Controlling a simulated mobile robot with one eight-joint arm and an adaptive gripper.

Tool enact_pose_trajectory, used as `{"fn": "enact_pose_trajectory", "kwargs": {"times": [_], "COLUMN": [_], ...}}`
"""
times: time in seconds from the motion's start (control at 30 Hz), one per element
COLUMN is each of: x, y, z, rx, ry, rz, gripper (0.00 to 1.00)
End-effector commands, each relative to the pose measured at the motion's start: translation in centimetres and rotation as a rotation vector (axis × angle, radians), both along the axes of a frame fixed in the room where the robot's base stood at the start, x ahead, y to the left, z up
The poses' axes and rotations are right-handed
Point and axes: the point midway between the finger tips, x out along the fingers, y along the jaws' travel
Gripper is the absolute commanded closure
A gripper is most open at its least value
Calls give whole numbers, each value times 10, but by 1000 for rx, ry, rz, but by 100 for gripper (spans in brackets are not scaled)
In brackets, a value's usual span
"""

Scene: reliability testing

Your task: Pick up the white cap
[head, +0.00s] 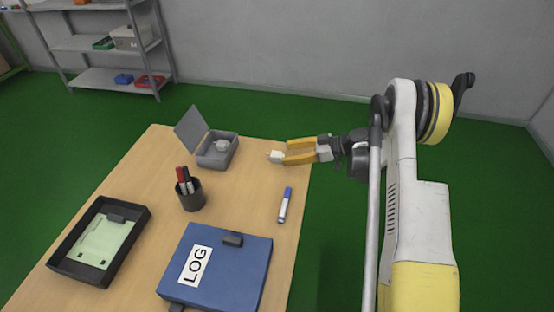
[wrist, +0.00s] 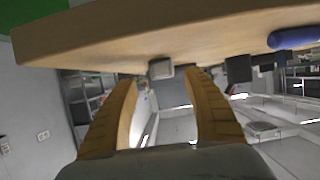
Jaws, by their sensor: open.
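The white cap (head: 275,156) is a small, blocky, pale piece near the table's far right edge in the head view. Whether a fingertip touches the cap I cannot tell.
An open grey box (head: 217,154) with a pale item inside stands left of the cap. A pen cup (head: 190,195), a blue marker (head: 285,205), a blue LOG binder (head: 228,268) and a black tray (head: 68,268) are nearer. Bare wood (head: 245,195) lies between.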

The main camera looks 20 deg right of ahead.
Motion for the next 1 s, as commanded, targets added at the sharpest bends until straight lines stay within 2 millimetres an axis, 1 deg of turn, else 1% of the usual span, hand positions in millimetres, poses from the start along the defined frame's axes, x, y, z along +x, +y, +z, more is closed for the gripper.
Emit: {"fn": "enact_pose_trajectory", "kwargs": {"times": [0.1,0.23,0.3,0.47,0.5,0.57,0.6,0.63,1.0], "x": [5,13,15,16,16,16,16,16,16], "y": [19,35,39,39,39,39,39,39,39], "z": [-7,-13,-14,-12,-12,-12,-12,-12,-12], "rx": [0,-1,-1,0,0,0,0,0,0], "ry": [0,1,1,1,1,1,1,1,1], "rz": [3,2,1,0,0,0,0,0,0], "gripper": [42,42,42,42,44,62,75,84,85]}}
